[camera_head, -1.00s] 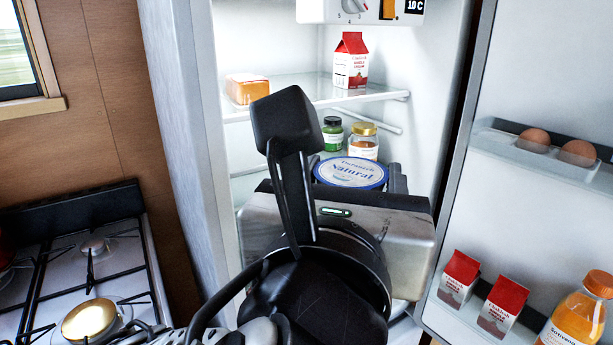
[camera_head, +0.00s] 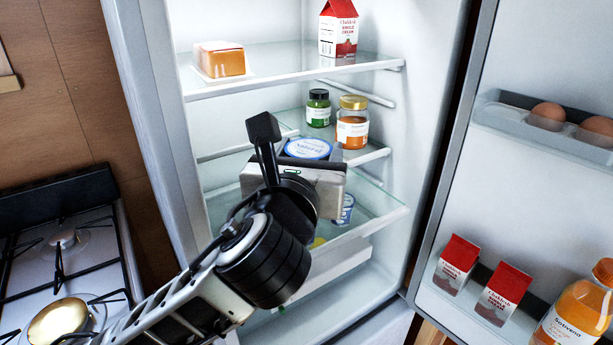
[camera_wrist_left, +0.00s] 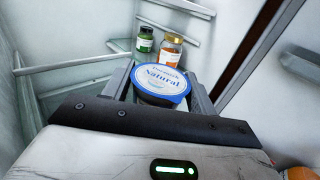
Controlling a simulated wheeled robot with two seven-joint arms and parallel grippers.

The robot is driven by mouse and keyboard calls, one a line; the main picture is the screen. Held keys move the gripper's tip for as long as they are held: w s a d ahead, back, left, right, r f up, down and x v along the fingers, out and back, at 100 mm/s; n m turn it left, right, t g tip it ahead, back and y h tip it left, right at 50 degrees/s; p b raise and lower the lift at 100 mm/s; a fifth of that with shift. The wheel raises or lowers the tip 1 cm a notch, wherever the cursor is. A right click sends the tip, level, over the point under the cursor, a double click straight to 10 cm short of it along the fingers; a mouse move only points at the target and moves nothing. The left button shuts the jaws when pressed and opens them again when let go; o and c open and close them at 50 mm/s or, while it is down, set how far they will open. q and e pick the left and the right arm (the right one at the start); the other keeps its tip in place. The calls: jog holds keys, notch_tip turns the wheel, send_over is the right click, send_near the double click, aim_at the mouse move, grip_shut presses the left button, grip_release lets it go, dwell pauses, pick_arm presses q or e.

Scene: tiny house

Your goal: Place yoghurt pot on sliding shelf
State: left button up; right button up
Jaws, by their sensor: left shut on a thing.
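The yoghurt pot (camera_head: 308,148) has a blue and white lid marked "Natural" and looks upright. My left gripper (camera_head: 318,159) is shut on it, inside the open fridge. The wrist view shows the pot (camera_wrist_left: 162,82) between the two fingers; its lower body is hidden. The middle glass shelf (camera_head: 368,154) is just behind and right of the pot, with two jars on it. A lower glass shelf (camera_head: 385,205) lies below the gripper. I cannot tell which one slides, or whether the pot touches any shelf. My right gripper is not in view.
The top shelf (camera_head: 290,78) holds a carton (camera_head: 338,30) and butter (camera_head: 219,59). A blue and white container (camera_head: 346,208) shows below the gripper. The open fridge door (camera_head: 540,200) stands at right.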

pick_arm(q)
jog(key=shift+w+f, duration=0.5)
jog(key=shift+f, duration=0.05)
jog(key=f, duration=0.2)
jog(key=shift+w+a+f, duration=0.1)
jog(key=shift+w+f, duration=0.15)
jog(key=shift+f, duration=0.55)
jog(key=shift+f, duration=0.15)
jog(key=o, duration=1.1)
jog(key=shift+c, duration=0.2)
